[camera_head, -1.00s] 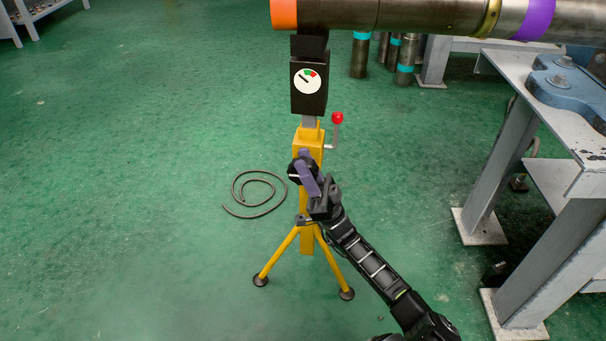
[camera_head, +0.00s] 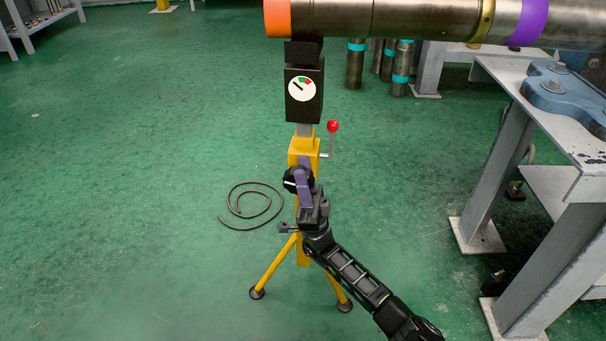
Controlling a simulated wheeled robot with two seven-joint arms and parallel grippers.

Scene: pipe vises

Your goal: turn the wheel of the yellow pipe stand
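The yellow pipe stand (camera_head: 303,151) stands upright on tripod legs at the middle of the head view. Its dark wheel (camera_head: 291,183), with a white mark, shows on the left side of the post. My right gripper (camera_head: 304,182) is at the wheel, with a purple finger just to its right and overlapping its edge. Whether the finger touches the wheel, and whether the gripper is open or shut, I cannot tell. The gripper hides part of the wheel and post. My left gripper is not in view.
A black gauge box (camera_head: 304,94) tops the stand, below a large steel pipe (camera_head: 420,18). A red-knobbed lever (camera_head: 332,127) sticks out right. A grey table (camera_head: 545,120) stands at the right. A cable (camera_head: 252,205) lies on the green floor, which is otherwise clear at left.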

